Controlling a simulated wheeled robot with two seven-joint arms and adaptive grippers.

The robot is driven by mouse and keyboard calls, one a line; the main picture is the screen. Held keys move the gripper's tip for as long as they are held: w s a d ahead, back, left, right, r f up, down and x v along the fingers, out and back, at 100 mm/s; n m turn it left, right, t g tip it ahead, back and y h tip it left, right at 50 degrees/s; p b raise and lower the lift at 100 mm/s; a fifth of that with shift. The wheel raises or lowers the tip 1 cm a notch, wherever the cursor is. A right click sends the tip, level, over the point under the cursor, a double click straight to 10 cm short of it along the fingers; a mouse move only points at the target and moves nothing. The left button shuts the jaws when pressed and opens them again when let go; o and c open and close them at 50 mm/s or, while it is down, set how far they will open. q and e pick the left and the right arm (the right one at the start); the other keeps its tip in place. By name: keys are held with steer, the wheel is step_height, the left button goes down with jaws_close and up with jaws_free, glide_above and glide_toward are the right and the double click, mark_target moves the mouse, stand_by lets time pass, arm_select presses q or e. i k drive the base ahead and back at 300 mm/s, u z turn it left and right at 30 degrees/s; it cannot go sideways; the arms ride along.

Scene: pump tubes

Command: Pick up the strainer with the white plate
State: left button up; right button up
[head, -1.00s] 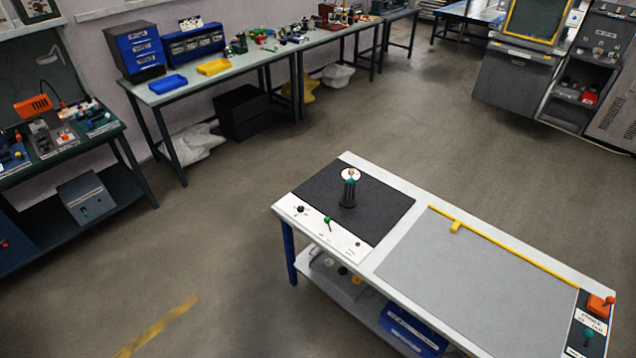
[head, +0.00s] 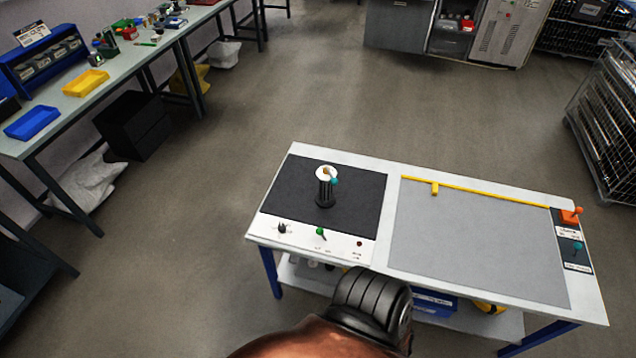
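The strainer with the white plate (head: 325,173) stands upright on the black mat at the left part of the workbench in the head view. It has a dark ribbed body (head: 325,194), a white round top and a small teal part at its side. One of my arms shows at the bottom middle, a brown link with a black ribbed joint, in front of the bench's near edge. No gripper fingers are in view. Nothing touches the strainer.
The white workbench (head: 395,172) has a grey mat (head: 470,240) with a yellow rail (head: 480,190) on its right part. Small knobs line the near left edge. An orange handle (head: 570,215) stands at the right end. Open floor surrounds the bench; a wire cage (head: 605,130) stands at right.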

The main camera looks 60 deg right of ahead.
mark_target(325, 199)
steer(key=z, duration=0.5)
steer(key=i, duration=0.75)
steer(key=z, duration=0.8)
